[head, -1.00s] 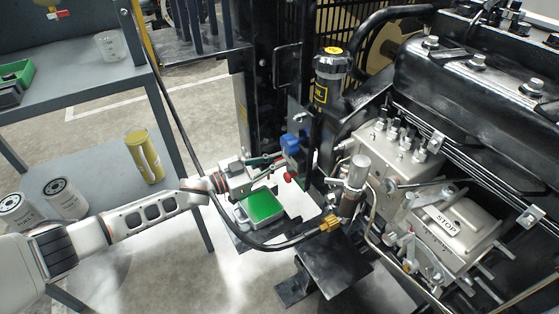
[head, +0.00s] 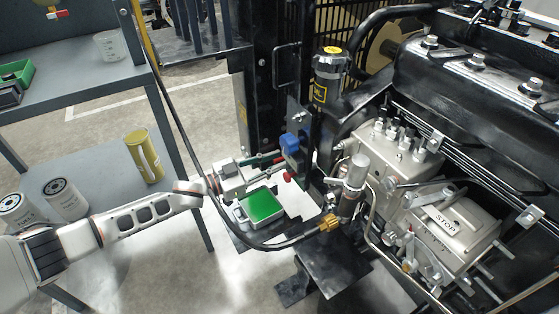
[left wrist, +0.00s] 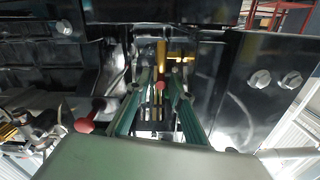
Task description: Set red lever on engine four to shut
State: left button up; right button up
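My left gripper (head: 278,165) comes in from the left in the head view, beside the engine (head: 445,75). A red knob (head: 288,177) shows at its fingertips. In the left wrist view the two green-edged fingers (left wrist: 161,75) are apart. One small red knob (left wrist: 160,86) shows in the gap between them, and I cannot tell whether they touch it. A larger red ball knob (left wrist: 84,124) is outside the left finger. The lever behind the knob in the head view is mostly hidden. No engine number is readable. My right gripper is not in view.
A blue part (head: 291,143) is just above the fingertips. A black hose with a brass fitting (head: 329,222) loops below the gripper. A green-topped box (head: 262,206) lies below. A grey shelf (head: 110,180) with filters and a yellow can (head: 144,155) stands left.

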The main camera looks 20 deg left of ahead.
pick_arm(q)
jog(key=v, duration=0.6)
jog(key=shift+s, duration=0.2)
jog(key=shift+f, duration=0.15)
